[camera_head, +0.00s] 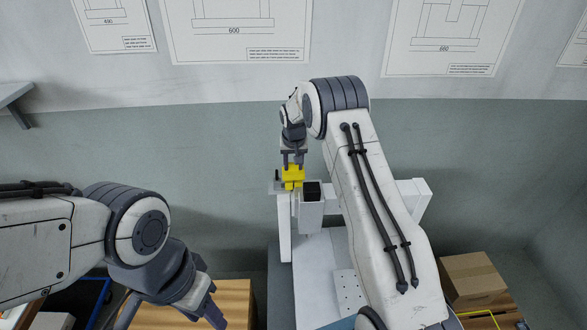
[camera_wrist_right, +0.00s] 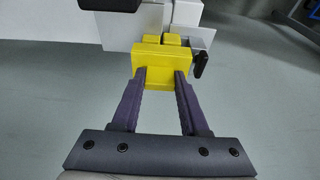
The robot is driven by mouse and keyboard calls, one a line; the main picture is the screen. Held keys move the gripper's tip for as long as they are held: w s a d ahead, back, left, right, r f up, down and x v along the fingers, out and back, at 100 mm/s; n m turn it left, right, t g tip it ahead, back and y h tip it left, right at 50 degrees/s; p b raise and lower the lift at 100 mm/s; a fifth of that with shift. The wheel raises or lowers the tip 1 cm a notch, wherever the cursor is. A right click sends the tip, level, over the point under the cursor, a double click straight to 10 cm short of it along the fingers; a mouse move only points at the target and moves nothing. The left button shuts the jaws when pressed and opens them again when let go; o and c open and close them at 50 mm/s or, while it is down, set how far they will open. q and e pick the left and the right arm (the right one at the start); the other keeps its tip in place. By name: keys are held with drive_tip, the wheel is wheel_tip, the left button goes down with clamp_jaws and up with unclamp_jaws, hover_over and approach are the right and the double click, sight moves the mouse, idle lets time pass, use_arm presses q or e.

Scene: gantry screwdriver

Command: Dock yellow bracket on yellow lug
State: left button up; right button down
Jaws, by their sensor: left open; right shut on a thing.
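The yellow bracket (camera_wrist_right: 162,68) is between the two fingers of my right gripper (camera_wrist_right: 161,82), which is shut on it. In the head view the yellow bracket (camera_head: 293,172) is at the top of the white gantry, just below my right gripper (camera_head: 292,158). A smaller yellow part, likely the yellow lug (camera_wrist_right: 170,41), shows right beyond the bracket on the white block. I cannot tell whether bracket and lug touch or are seated. My left gripper (camera_head: 214,312) is open and empty at the lower left, away from the gantry.
The white gantry (camera_head: 285,228) has a square post with a dark top (camera_head: 312,190) beside the bracket. A small black lever (camera_wrist_right: 200,63) sits right of the bracket. A wooden surface (camera_head: 237,293) lies near my left gripper.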

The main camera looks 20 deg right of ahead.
sight(294, 172)
wheel_tip(294, 172, down, 3)
drive_tip(key=shift+r+p, duration=0.1)
drive_tip(key=shift+p, duration=0.3)
drive_tip(key=shift+f+b, duration=0.45)
drive_tip(key=shift+f, duration=0.05)
drive_tip(key=shift+c, duration=2.1)
unclamp_jaws()
